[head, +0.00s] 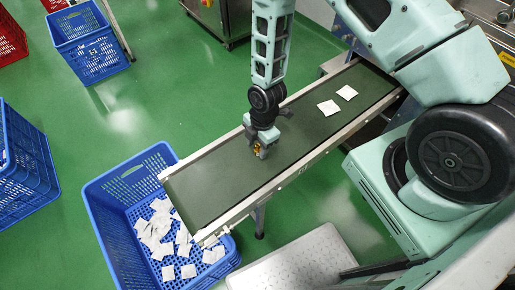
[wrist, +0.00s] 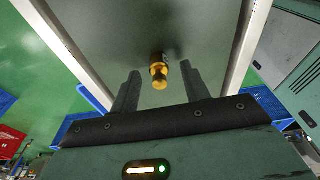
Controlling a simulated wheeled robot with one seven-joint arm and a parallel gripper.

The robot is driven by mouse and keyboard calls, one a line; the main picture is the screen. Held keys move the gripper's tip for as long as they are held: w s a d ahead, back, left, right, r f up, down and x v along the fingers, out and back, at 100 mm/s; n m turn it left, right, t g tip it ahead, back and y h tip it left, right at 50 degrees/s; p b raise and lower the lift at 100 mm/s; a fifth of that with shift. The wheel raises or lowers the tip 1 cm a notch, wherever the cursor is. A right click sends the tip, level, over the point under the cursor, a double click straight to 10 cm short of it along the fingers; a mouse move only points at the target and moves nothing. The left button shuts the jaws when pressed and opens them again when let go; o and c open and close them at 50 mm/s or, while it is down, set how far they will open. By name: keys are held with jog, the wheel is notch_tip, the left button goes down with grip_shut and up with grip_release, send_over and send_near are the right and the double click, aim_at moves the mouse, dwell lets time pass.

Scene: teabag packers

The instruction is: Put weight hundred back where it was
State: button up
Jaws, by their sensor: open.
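A small brass weight (wrist: 159,72) stands on the dark green conveyor belt (wrist: 105,30). My gripper (wrist: 160,70) is open, with one finger on each side of the weight and a visible gap to each. In the head view my gripper (head: 264,146) is low over the middle of the belt (head: 215,178). Only a bit of the gold weight (head: 257,150) shows there, under the gripper. I cannot read a marking on the weight.
Two white teabags (head: 328,108) (head: 347,92) lie farther up the belt. A blue crate (head: 110,215) with several teabags stands below the belt's lower end. Metal rails edge the belt. More blue crates (head: 88,50) stand on the green floor at left.

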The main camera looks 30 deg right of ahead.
grip_shut()
jog(key=shift+r, duration=0.1)
